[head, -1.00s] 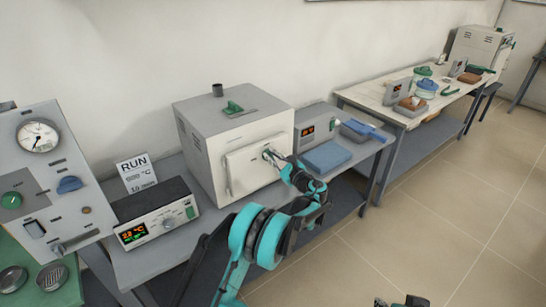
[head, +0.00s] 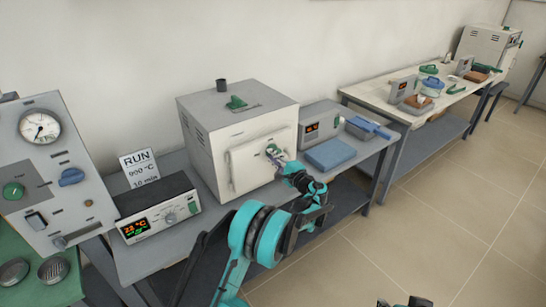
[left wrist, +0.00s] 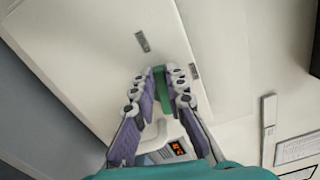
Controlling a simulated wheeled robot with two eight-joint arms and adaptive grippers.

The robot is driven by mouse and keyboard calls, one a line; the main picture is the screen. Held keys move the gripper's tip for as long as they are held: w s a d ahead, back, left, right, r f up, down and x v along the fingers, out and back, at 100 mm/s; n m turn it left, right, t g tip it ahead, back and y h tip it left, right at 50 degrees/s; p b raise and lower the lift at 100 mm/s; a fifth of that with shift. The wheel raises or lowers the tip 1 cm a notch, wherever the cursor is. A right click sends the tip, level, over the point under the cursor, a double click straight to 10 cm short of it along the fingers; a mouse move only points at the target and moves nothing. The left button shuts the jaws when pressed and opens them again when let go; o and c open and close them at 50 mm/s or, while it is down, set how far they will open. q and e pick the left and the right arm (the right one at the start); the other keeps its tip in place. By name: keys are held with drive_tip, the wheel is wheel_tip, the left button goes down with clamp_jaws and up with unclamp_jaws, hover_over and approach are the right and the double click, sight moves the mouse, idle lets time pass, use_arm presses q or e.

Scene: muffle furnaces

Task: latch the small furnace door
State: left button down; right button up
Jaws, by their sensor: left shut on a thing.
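The small white furnace (head: 205,150) stands on the grey bench, its pale front door (head: 245,172) lying against the front face, closed or nearly so. A green latch handle (head: 273,149) is at the door's right upper part. My left gripper (head: 276,156) is shut on this handle; its fingers partly hide it. In the left wrist view the green handle (left wrist: 160,84) stands between the two purple-padded fingers, in front of the pale door panel (left wrist: 90,60). A dark tip at the bottom edge of the head view seems to be part of my right arm (head: 412,301); its jaws cannot be made out.
A controller (head: 158,212) with a lit display and a RUN card (head: 139,168) stand left of the furnace. Open floor lies in front.

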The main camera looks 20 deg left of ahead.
use_arm(q)
drive_tip(key=shift+f+n, duration=0.3)
drive_tip(key=shift+n, duration=0.8)
drive_tip(key=c, duration=1.5)
unclamp_jaws()
drive_tip(key=shift+c, duration=0.2)
drive_tip(key=v, duration=1.2)
drive_tip(key=shift+s+a, duration=0.1)
